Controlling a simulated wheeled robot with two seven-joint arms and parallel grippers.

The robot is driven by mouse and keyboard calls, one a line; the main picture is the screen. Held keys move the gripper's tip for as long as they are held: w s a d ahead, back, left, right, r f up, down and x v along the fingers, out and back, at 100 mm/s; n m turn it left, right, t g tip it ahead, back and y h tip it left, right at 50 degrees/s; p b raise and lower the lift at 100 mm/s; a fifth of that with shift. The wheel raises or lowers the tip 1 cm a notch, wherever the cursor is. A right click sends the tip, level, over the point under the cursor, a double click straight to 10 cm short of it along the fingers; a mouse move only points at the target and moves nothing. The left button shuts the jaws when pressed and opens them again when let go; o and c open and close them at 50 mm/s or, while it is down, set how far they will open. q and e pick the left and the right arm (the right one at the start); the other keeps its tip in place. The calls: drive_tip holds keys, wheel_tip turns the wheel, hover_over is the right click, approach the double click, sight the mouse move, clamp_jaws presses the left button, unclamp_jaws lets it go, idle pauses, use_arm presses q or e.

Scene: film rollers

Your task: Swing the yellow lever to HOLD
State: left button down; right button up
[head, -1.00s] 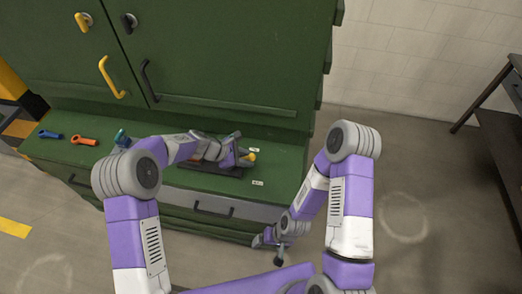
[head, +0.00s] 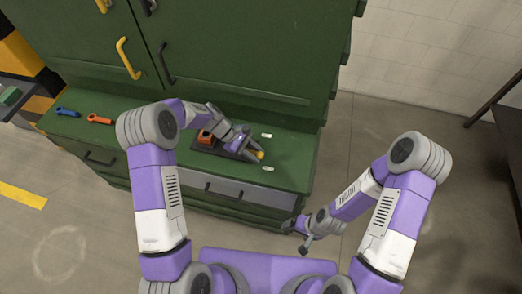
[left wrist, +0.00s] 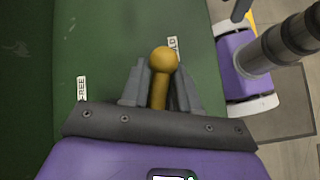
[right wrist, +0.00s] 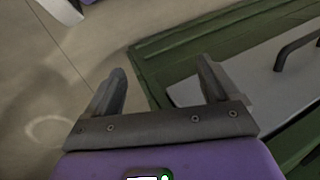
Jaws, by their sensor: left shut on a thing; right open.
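The yellow lever (left wrist: 158,92) stands between the two fingers of my left gripper (left wrist: 160,78), which is shut on it. Its round knob sticks out past the fingertips. In the left wrist view the knob partly covers the HOLD label (left wrist: 173,44); the FREE label (left wrist: 82,88) lies apart to the left. In the head view the knob (head: 260,155) shows at the fingertips, between two small white labels too small to read. My right gripper (right wrist: 158,85) is open and empty, off the front of the green bench.
A dark base plate with an orange block (head: 205,137) lies under my left gripper on the green bench (head: 290,150). Blue (head: 67,112) and orange (head: 99,119) handled things lie at the bench's left. The green cabinet (head: 240,50) rises behind. Floor is clear at right.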

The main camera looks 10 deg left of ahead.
idle(0.3)
use_arm(q)
drive_tip(key=c, duration=1.1)
unclamp_jaws()
drive_tip(key=shift+o, duration=0.2)
drive_tip(key=v, duration=0.7)
drive_tip(key=shift+a+r+p, duration=0.2)
drive_tip(key=shift+a+p, duration=0.05)
drive_tip(key=shift+p, duration=0.1)
drive_tip(key=shift+s+f, duration=0.1)
drive_tip(key=shift+s, duration=0.05)
